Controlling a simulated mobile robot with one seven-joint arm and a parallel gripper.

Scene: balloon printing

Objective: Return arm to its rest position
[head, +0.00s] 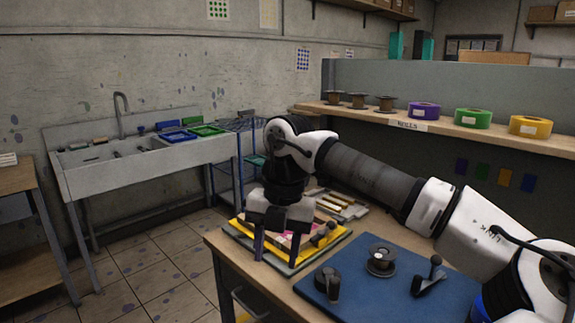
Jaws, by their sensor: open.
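My arm reaches in from the lower right across the workbench (225,252). My gripper (278,250) points down over a yellow-framed board (318,244) on the bench's left part. Its two dark fingers are apart, and I see nothing held between them. The fingers overlap the board's near edge in the picture; whether they touch it I cannot tell. A pink and pale sheet lies on the board, with a dark handled tool (323,235) on it. My gripper hides part of the board.
A blue mat (370,295) on the bench holds a spool (381,260), a dark roll tool (328,284) and a black handled tool (430,280). Behind is a shelf (400,122) with purple, green and yellow rolls. A sink (140,160) stands left; the floor between is clear.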

